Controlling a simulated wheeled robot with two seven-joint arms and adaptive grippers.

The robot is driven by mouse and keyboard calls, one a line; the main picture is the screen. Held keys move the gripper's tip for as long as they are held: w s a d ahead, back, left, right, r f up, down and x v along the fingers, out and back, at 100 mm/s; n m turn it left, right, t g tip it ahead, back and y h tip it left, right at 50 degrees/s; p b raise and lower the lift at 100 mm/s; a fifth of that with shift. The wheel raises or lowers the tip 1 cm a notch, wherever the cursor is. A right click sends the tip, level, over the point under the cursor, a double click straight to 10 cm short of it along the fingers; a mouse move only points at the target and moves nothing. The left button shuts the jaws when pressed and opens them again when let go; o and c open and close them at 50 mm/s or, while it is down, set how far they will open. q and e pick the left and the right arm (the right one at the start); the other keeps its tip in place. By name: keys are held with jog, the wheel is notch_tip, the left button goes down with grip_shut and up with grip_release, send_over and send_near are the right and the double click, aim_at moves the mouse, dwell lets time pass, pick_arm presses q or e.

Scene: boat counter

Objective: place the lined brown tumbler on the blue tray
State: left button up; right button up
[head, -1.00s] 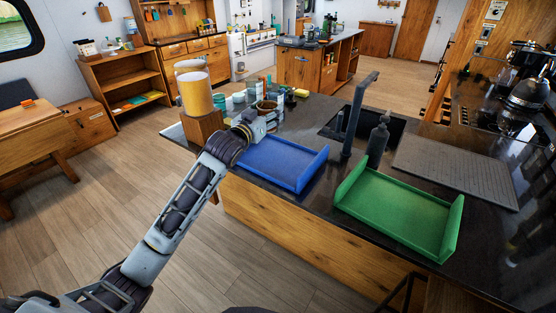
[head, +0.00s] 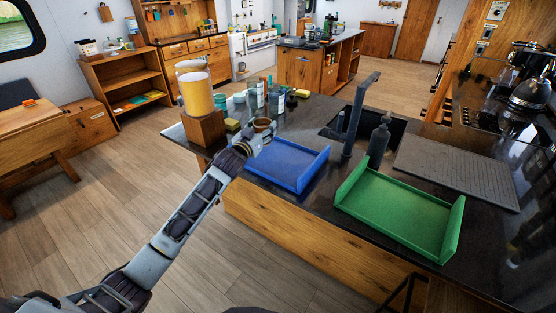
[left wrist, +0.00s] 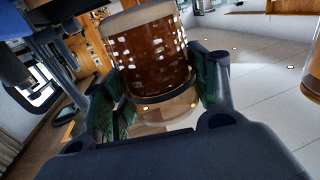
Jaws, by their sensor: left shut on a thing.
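The lined brown tumbler (left wrist: 150,58) is between the two fingers of my left gripper (left wrist: 162,100) in the left wrist view, and the gripper is shut on it. In the head view the tumbler's brown rim (head: 263,123) shows just past my left gripper (head: 258,136). The blue tray (head: 287,163) lies on the dark counter, just right of the gripper. The tumbler is beside the tray's far left corner; its height above the counter is hard to tell. My right gripper does not show.
A green tray (head: 402,212) lies right of the blue one. A tall grey tap (head: 357,115) and a dark bottle (head: 378,145) stand by the sink. A drink dispenser on a wooden block (head: 204,130) stands at the counter's left end, with several small containers behind the gripper.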

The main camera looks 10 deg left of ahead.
pick_arm(q)
notch_tip(320, 180, down, 5)
jog(key=shift+r, duration=0.1)
jog(key=shift+f, duration=0.65)
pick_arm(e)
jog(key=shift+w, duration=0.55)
pick_arm(q)
jog(key=shift+f, duration=1.85)
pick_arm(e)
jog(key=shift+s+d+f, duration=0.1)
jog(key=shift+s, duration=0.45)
pick_arm(q)
jog(key=shift+f, duration=0.15)
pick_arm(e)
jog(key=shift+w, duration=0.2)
pick_arm(q)
jog(key=o, duration=1)
jog(key=shift+f, duration=0.1)
jog(key=o, duration=0.4)
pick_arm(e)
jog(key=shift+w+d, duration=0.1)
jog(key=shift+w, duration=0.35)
